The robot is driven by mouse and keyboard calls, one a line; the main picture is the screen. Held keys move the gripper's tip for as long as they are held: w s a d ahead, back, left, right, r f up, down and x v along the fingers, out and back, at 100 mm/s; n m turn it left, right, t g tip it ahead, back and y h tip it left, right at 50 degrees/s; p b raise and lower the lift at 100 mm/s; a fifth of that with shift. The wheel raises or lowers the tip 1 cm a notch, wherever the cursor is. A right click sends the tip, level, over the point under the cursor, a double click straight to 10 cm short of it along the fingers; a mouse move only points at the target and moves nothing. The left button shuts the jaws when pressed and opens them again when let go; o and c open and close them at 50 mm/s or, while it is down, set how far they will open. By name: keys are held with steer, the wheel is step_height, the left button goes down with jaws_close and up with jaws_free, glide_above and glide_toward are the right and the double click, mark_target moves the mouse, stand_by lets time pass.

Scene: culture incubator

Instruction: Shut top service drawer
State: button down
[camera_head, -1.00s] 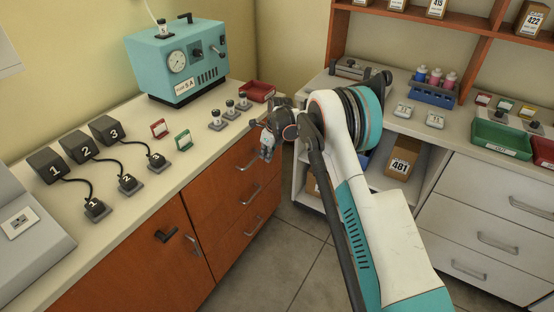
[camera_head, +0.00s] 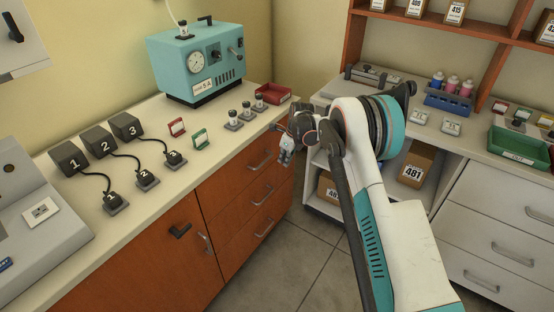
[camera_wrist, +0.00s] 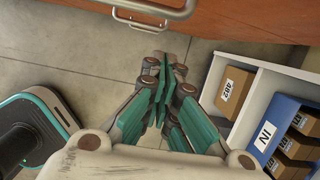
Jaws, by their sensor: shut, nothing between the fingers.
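The orange-brown cabinet on the left carries a stack of three drawers. Its top drawer (camera_head: 246,165) has a metal bar handle (camera_head: 260,161), and its front looks about level with the drawers below, with no clear gap. My gripper (camera_head: 286,157) is shut and empty, pointing down beside the right end of the top drawer. In the wrist view my gripper (camera_wrist: 166,68) has its teal fingers together over the floor. A wooden drawer front (camera_wrist: 235,15) with a metal handle (camera_wrist: 150,22) shows at the top of that view, apart from the fingertips. I cannot tell which drawer that is.
The worktop above holds a teal device (camera_head: 195,62), black numbered blocks and a red tray (camera_head: 273,93). A white drawer unit (camera_head: 495,230) and an open shelf with box 481 (camera_head: 413,166) stand at right. Floor (camera_head: 290,255) between the cabinets is clear.

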steer(key=s+d+r+n+t+p, duration=0.1)
steer(key=s+d+r+n, duration=0.15)
steer(key=r, duration=0.65)
steer(key=s+d+r+n+p, duration=0.15)
steer(key=s+r, duration=0.25)
steer(key=r, duration=0.4)
steer(key=s+d+r+n+t+p, duration=0.15)
steer(key=s+r, duration=0.25)
steer(key=r, duration=0.5)
steer(key=s+d+r+n+h, duration=0.1)
steer(key=s+d+r+n, duration=0.1)
steer(key=s+r+n, duration=0.6)
steer(key=s+d+n+t, duration=0.1)
steer(key=s+n, duration=0.5)
steer(key=s, duration=0.9)
steer(key=s+d+n+t+h, duration=0.1)
steer(key=s+n, duration=0.5)
steer(key=s, duration=1)
steer(key=shift+d+f+t, duration=0.15)
steer(key=shift+d+t, duration=0.4)
steer(key=shift+d, duration=0.7)
steer(key=shift+s+a, duration=0.1)
steer(key=shift+a, duration=0.05)
